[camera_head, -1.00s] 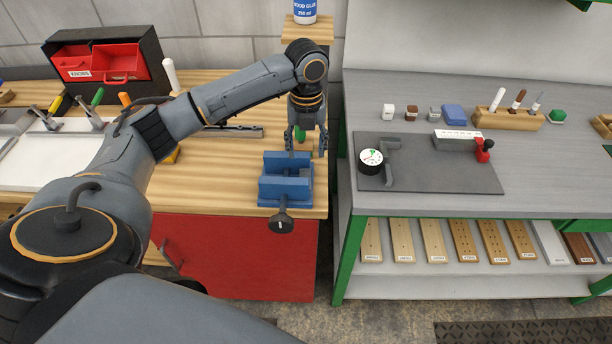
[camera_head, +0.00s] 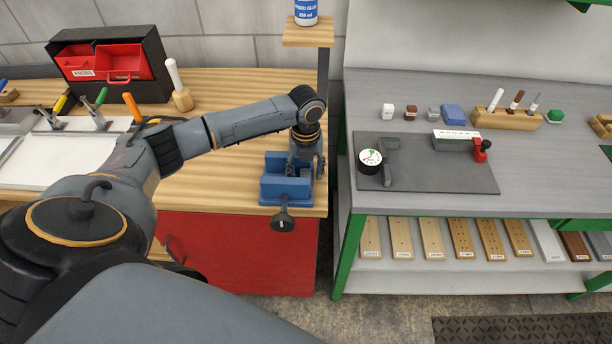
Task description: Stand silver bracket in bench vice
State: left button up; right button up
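The blue bench vice (camera_head: 285,190) sits at the right front corner of the wooden bench, its dark round handle (camera_head: 283,223) hanging over the front edge. My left gripper (camera_head: 305,168) points down at the vice, low over its rear and right side. Its fingers look spread apart, one near the vice's middle and one by its right side. The vice hides part of the fingertips, and I see nothing held between them. I cannot make out a silver bracket. My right gripper is out of view.
A black rack with red bins (camera_head: 108,63) and a white-handled tool (camera_head: 178,85) stand at the back left. A post with a glue shelf (camera_head: 308,34) rises behind the vice. A gap separates the grey bench (camera_head: 420,93), which holds a dark mat (camera_head: 440,177).

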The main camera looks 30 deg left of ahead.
pick_arm(q)
jog(key=c, duration=1.1)
grip_shut()
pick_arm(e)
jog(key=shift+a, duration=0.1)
